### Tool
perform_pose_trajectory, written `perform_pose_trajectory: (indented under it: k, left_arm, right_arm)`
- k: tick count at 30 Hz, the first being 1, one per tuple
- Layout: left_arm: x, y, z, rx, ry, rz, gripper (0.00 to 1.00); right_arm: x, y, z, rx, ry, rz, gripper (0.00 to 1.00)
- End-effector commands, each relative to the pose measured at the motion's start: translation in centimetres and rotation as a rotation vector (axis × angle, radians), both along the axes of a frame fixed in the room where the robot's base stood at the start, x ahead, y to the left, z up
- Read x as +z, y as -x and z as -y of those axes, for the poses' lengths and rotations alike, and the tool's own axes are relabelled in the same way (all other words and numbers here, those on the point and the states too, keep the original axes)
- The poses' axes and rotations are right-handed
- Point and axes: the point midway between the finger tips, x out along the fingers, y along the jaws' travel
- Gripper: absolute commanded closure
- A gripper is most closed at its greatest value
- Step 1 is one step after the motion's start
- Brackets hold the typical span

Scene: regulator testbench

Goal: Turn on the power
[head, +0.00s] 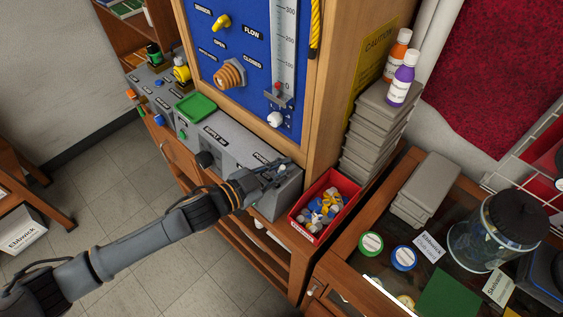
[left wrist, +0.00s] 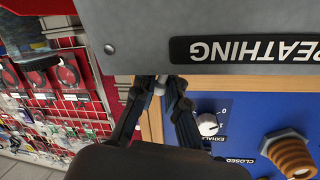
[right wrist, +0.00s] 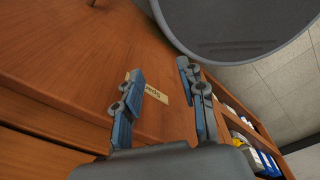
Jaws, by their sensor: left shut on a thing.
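The grey testbench box (head: 225,158) stands below the blue panel, with a label that seems to read POWER at its right end. My left gripper (head: 283,168) is at that end, beside the label, with its fingers close together on a small part that looks like the power switch. My right gripper (right wrist: 160,82) is open and empty, in front of a wooden surface. It is not in the head view.
The blue panel (head: 235,45) carries a yellow valve, a copper-coloured fitting and a white knob. A red bin (head: 305,228) of small parts sits just right of my left gripper. Stacked grey cases (head: 375,135) and a glass jar (head: 490,235) stand further right.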

Motion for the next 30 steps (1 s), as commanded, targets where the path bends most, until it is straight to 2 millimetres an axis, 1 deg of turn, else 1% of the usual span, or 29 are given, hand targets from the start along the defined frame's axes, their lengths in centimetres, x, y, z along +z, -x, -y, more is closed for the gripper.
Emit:
perform_pose_trajectory:
  k: [7, 20, 21, 23, 24, 30]
  left_arm:
    - [-0.04, 0.11, 0.08, 0.0, -0.037, 0.038, 1.0]
    - [-0.12, 0.12, 0.08, 0.0, -0.044, 0.042, 1.0]
    - [-0.12, 0.12, 0.08, 0.0, -0.044, 0.042, 0.81]
    - [-0.12, 0.12, 0.08, 0.0, -0.043, 0.041, 0.69]
    - [-0.12, 0.12, 0.08, 0.0, -0.043, 0.041, 0.66]
    - [-0.11, 0.12, 0.11, 0.0, -0.042, 0.042, 0.66]
  right_arm:
    - [0.3, 0.03, 0.01, 0.0, 0.0, 0.0, 0.6]
    - [0.3, 0.05, 0.04, 0.001, 0.0, -0.001, 0.6]
    - [0.3, 0.05, 0.05, 0.001, 0.0, -0.001, 0.6]
    - [0.3, 0.06, 0.1, 0.001, 0.001, -0.001, 0.6]
    - [0.3, 0.05, 0.12, 0.001, 0.001, -0.001, 0.6]
    - [0.29, 0.07, 0.14, 0.001, 0.001, -0.001, 0.6]
